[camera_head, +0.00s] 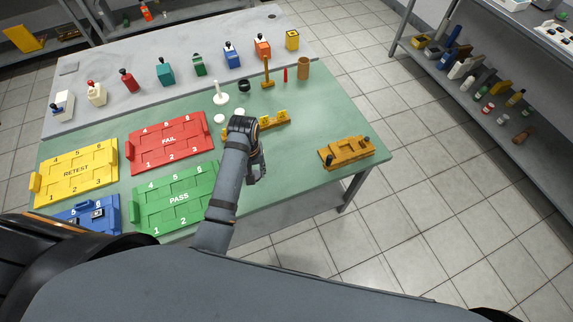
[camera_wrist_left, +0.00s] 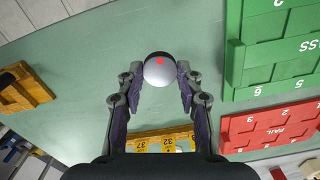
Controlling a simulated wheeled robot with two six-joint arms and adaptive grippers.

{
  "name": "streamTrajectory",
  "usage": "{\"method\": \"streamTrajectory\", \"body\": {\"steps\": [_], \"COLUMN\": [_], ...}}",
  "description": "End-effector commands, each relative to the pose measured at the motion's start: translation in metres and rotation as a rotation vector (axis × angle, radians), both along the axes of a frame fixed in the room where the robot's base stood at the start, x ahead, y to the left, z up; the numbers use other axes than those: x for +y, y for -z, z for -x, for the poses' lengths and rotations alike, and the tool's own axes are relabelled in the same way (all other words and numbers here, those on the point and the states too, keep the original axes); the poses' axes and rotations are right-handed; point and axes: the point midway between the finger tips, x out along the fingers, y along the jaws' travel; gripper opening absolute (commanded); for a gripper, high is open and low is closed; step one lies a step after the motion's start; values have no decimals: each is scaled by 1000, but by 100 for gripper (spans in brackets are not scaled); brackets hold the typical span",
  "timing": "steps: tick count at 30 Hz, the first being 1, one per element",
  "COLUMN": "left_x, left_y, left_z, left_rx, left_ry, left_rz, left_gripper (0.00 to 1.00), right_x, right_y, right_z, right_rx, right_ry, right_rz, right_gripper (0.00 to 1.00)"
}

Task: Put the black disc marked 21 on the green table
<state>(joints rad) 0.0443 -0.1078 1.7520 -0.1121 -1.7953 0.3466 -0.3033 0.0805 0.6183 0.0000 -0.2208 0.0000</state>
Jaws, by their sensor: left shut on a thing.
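The green table (camera_head: 310,125) fills the middle of the head view, and its top also shows in the left wrist view (camera_wrist_left: 60,125). My left gripper (camera_head: 256,176) is above its front part. In the left wrist view my left gripper (camera_wrist_left: 159,75) is shut on a round disc (camera_wrist_left: 159,72) with a pale grey face, a dark edge and a small red mark. No number is readable on it. The fingertips hold it from both sides; whether it touches the table is unclear. My right gripper is not in view.
Green PASS (camera_head: 176,197), red FAIL (camera_head: 170,143) and yellow RETEST (camera_head: 75,172) trays lie left. A yellow-tagged rack (camera_head: 272,121) is just behind the gripper. A wooden fixture (camera_head: 346,152) sits right. Table between gripper and fixture is clear.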

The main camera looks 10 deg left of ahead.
Motion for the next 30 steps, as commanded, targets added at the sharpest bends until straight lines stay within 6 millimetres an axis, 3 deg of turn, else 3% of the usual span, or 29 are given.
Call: {"method": "streamTrajectory", "body": {"steps": [3,9,12,17,20,29,30], "left_x": [4,8,9,9,5,-26,-28], "left_y": [-18,-45,-52,-55,-51,-15,-2], "left_z": [18,44,51,53,42,-36,-42], "left_rx": [-5,-6,-5,-3,-3,-3,-1], "left_ry": [-360,-860,-985,-1035,-1033,-1029,-1029], "left_rz": [-2,-1,-2,-2,0,-1,-5], "left_gripper": [8,8,8,8,8,8,8], "right_x": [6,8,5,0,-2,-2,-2], "right_y": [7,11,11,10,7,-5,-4], "right_z": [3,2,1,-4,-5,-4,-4], "right_rx": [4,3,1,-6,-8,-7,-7], "right_ry": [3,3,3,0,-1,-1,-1], "right_rz": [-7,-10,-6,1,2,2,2], "right_gripper": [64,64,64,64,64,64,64]}}
